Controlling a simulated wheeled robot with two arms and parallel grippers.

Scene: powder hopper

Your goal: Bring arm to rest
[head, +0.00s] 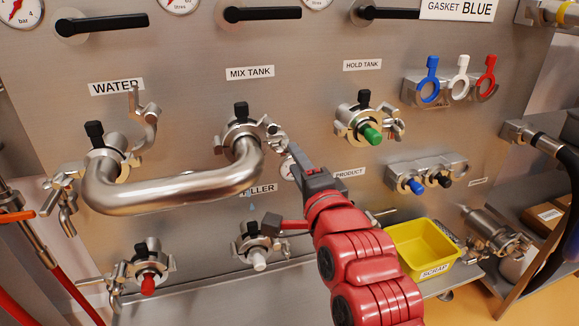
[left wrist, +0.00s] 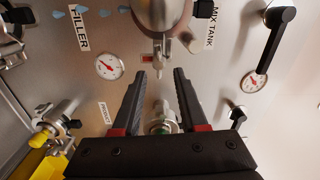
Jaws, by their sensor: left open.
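My left gripper (head: 292,148), on a red arm, is just right of the mix tank port (head: 240,127) in the head view. In the left wrist view its two black fingers (left wrist: 160,74) are apart with nothing held between them. A metal clamp (head: 275,132) at the mix tank port lies close to the fingertips; I cannot tell whether they touch it. A steel U-shaped pipe (head: 170,194) spans the water port (head: 105,163) and the mix tank port. My right gripper does not show.
The hold tank port (head: 370,130) has a green plug. Blue, white and red ring gaskets (head: 430,80) hang upper right. A yellow scrap bin (head: 422,248) stands lower right, close to my arm. Black handles (head: 262,14) stick out along the top. Filler port (head: 258,252) is below.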

